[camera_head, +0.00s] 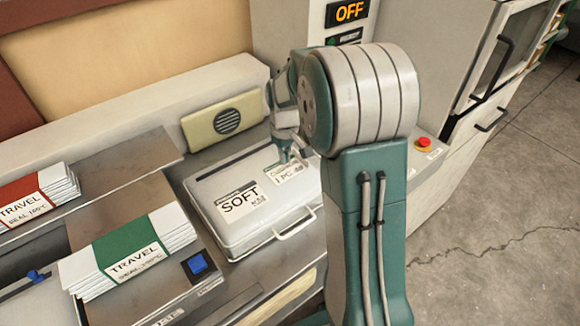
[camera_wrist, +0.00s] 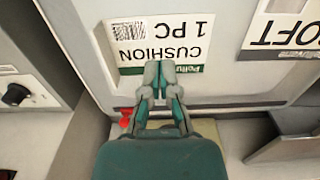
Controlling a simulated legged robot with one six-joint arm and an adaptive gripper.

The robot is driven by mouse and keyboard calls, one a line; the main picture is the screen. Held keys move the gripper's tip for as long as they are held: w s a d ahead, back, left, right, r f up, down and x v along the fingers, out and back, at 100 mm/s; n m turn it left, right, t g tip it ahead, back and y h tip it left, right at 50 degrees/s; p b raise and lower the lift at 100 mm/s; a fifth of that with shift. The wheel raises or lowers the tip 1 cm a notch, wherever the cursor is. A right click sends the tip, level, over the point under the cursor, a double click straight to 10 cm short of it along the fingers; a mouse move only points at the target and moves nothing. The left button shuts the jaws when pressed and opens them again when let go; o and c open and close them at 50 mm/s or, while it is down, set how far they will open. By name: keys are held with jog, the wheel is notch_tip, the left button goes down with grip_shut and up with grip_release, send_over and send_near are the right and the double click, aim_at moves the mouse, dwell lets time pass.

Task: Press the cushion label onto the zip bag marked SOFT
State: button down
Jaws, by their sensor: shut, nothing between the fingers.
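The zip bag (camera_head: 262,222) is a pale, case-like bag with a handle, lying flat on the work surface. Its SOFT label (camera_head: 240,204) is on the left part of its top and shows at the right edge of the wrist view (camera_wrist: 283,30). The cushion label (camera_wrist: 157,38), reading CUSHION 1 PC with a barcode, lies flat on the bag's top; the head view shows it right of SOFT (camera_head: 287,174). My gripper (camera_wrist: 157,68) is shut and empty, its fingertips over the label's green-banded edge. I cannot tell whether they touch it.
A blue button (camera_head: 197,265) is beside the bag. A beige box with a round grille (camera_head: 222,120) stands behind it. A red button (camera_head: 423,142) and an OFF sign (camera_head: 348,12) are on the right.

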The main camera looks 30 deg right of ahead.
dwell(0.5)
jog(key=shift+f, duration=1.4)
jog(key=shift+r, duration=0.1)
jog(key=shift+r, duration=1.95)
jog(key=shift+r, duration=0.1)
notch_tip(320, 180, up, 2)
jog(key=shift+r, duration=0.4)
